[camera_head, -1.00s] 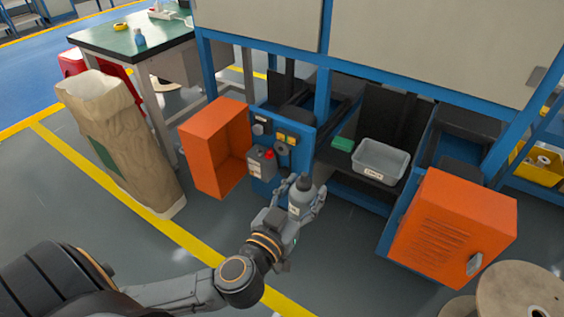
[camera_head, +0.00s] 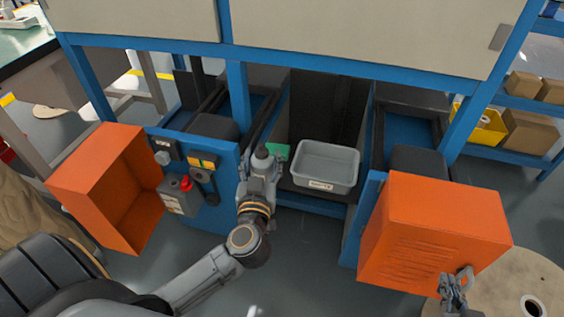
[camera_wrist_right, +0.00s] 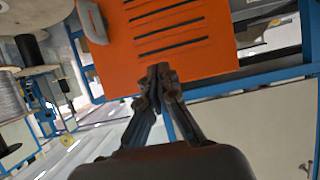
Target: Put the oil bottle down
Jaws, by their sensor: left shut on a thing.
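In the head view the bottle is just left of a grey labelled bin (camera_head: 324,182), in front of a dark shelf inside the blue-framed machine. I cannot tell whether the bottle touches a surface. My right gripper (camera_head: 456,288) is by the orange door on the right (camera_head: 425,230). In the right wrist view its fingertips (camera_wrist_right: 160,72) meet, with nothing seen between them.
A green item (camera_head: 280,150) lies beside the bin. An open orange door (camera_head: 85,190) is at left, next to a blue control panel (camera_head: 208,205) with a red-topped box (camera_head: 180,197). A wooden spool (camera_head: 510,285) stands at lower right.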

